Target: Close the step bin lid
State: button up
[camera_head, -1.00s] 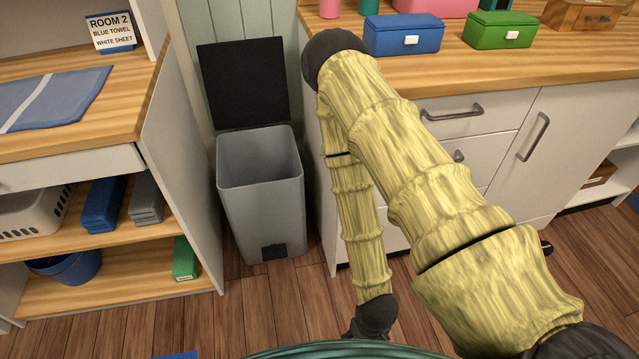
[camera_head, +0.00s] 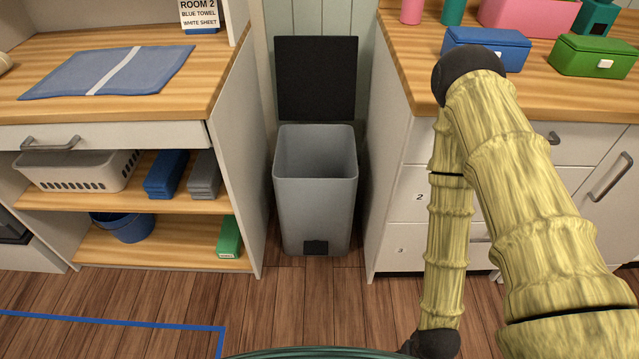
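The step bin (camera_head: 315,205) stands upright on the floor in the gap between two counter units. It is a grey box with an open top, and its inside looks empty. Its black lid (camera_head: 316,79) is open, raised upright behind the bin against the panelled wall. A black pedal (camera_head: 316,247) shows low on the bin's front. My arm, in a yellow sleeve, bends down at the right of the picture, to the right of the bin. My gripper is cut off at the bottom edge, so its fingers do not show.
The left unit (camera_head: 110,130) holds a blue towel (camera_head: 108,84) on top and a basket (camera_head: 75,170), folded cloths and a blue bucket (camera_head: 122,226) below. The right counter (camera_head: 430,85) carries blue and green boxes. Wooden floor (camera_head: 300,300) before the bin is clear.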

aim_at(317, 75)
jog(key=u, duration=0.5)
jog(key=i, duration=0.95)
